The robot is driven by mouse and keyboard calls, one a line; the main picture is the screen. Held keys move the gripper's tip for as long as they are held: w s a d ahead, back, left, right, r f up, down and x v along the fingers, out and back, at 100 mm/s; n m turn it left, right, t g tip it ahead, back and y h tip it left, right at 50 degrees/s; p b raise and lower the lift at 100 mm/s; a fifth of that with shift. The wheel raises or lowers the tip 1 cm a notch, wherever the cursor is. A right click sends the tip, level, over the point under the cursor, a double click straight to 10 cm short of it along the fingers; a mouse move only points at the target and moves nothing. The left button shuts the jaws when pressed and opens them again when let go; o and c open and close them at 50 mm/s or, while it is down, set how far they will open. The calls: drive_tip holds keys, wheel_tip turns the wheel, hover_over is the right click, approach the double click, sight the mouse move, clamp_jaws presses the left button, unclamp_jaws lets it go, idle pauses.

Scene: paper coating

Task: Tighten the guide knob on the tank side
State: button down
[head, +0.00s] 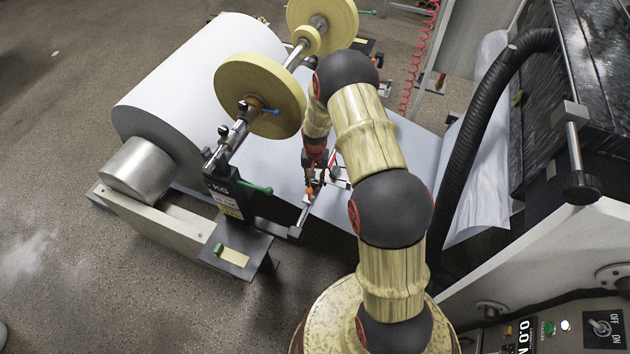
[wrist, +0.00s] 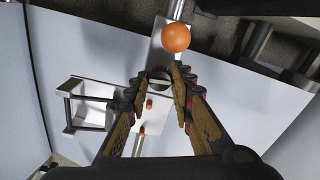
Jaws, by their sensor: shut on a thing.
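My gripper (head: 314,182) reaches down to the guide assembly beside the paper web. In the wrist view my gripper (wrist: 160,92) has its two fingers closed around a small dark, round piece, which looks like the guide knob (wrist: 159,75). The fingers partly hide it, and how far it is turned cannot be told. An orange ball (wrist: 176,38) stands just beyond the fingertips on the metal guide plate (wrist: 160,42). Smaller orange-tipped pins show between and below the fingers.
A large white paper roll (head: 200,85) lies at the left, with yellow discs (head: 262,90) on a shaft above it. A black hose (head: 490,120) and a dark tank-like box (head: 590,70) stand at the right. A bracket (wrist: 85,104) sits left of the fingers.

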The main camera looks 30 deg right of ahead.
sight(315, 183)
drive_tip(key=shift+m, duration=1.1)
drive_tip(key=c, duration=1.8)
unclamp_jaws()
wheel_tip(315, 183, up, 12)
